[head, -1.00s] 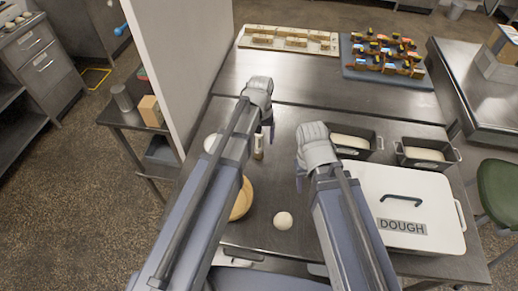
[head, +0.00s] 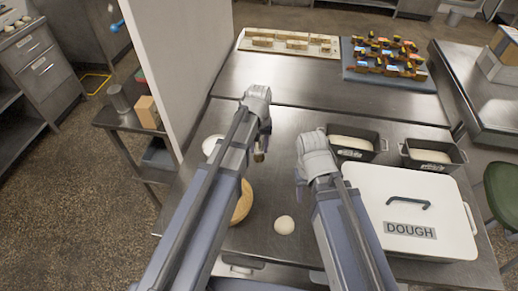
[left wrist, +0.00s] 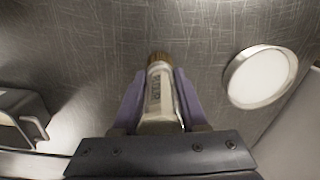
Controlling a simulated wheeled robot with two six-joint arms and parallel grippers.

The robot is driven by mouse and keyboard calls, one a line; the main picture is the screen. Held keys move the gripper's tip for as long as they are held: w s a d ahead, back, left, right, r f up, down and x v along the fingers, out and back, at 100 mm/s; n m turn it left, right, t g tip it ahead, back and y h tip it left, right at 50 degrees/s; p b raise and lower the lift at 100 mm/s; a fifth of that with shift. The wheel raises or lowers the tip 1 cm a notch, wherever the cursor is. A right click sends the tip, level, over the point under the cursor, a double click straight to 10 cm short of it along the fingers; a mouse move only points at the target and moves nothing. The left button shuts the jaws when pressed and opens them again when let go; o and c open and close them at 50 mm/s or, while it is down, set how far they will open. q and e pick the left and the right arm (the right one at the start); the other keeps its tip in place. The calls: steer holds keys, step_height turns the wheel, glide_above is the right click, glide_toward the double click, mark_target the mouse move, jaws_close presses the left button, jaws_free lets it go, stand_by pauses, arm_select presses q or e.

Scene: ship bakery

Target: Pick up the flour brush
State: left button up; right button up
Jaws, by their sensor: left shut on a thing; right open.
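The flour brush (left wrist: 160,95) lies between the two fingers of my left gripper (left wrist: 159,82) in the left wrist view. I cannot tell whether the brush touches the table. My right gripper (head: 299,172) is open and empty, to the right of the brush; its fingers are partly hidden.
A round white-filled dish (left wrist: 262,77) is beside the brush. A dough ball (head: 284,225) and a partly hidden wooden bowl (head: 243,203) are nearer. Dough tins (head: 353,155) and a white DOUGH box (head: 365,190) stand right. The table behind the grippers (head: 300,85) is clear.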

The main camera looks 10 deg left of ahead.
arm_select(q)
jaws_close()
steer(key=shift+r, duration=0.1)
arm_select(e)
steer(key=shift+r, duration=0.15)
arm_select(q)
step_height(320, 180, up, 10)
steer(key=p, duration=1)
steer(key=a+f+b, duration=0.1)
steer(key=a, duration=1.5)
steer(key=shift+w, duration=0.45)
arm_select(e)
step_height(320, 180, up, 9)
